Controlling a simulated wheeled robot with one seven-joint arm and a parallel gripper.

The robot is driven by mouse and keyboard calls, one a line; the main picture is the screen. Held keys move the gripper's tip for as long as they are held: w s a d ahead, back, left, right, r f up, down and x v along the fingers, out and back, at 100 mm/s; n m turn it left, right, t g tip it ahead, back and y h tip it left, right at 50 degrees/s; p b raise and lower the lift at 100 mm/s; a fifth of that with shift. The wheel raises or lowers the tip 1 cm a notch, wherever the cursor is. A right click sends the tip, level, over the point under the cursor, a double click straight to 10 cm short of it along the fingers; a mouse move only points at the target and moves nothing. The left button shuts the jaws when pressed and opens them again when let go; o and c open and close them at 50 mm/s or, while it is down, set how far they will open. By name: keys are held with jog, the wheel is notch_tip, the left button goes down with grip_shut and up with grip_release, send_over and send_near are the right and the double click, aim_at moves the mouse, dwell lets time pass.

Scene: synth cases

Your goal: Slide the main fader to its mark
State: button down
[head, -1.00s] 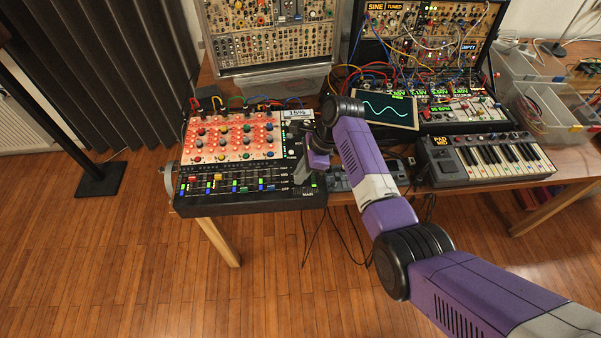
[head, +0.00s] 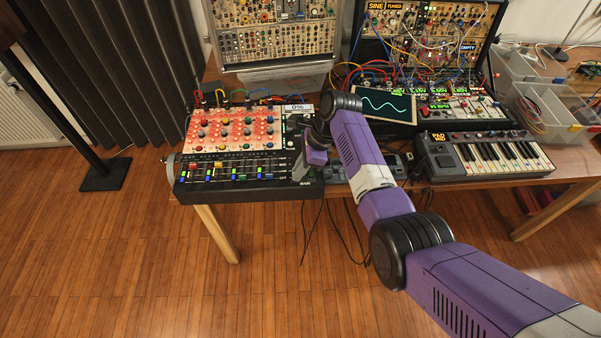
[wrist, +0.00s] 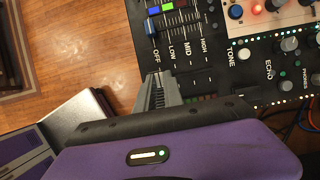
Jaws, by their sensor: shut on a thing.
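The black mixer (head: 250,190) stands at the table's left front, with a row of small faders and the label MAIN at its front right. My gripper (head: 300,176) is down at that corner, over the main fader's track. Its grey fingers (wrist: 158,92) are shut at the panel in the wrist view, beside the words OFF, LOW, MID and HIGH. The main fader's cap is hidden between the fingers, and I cannot see its mark. The small display (head: 297,107) at the mixer's upper right seems to read 0%.
Blue (wrist: 152,27) and green fader caps lie close to the fingers in the wrist view. Red-lit knobs (head: 235,130) fill the mixer's upper part. A waveform screen (head: 386,106) and a keyboard (head: 490,157) stand to the right. Cables (head: 310,232) hang at the table's front edge.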

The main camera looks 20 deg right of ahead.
aim_at(309, 178)
jog(key=shift+s, duration=0.1)
jog(key=c, duration=1.4)
grip_release()
jog(key=shift+a, duration=0.1)
jog(key=shift+c, duration=0.2)
jog(key=v, duration=0.7)
jog(key=shift+r, duration=0.4)
jog(key=shift+s, duration=0.1)
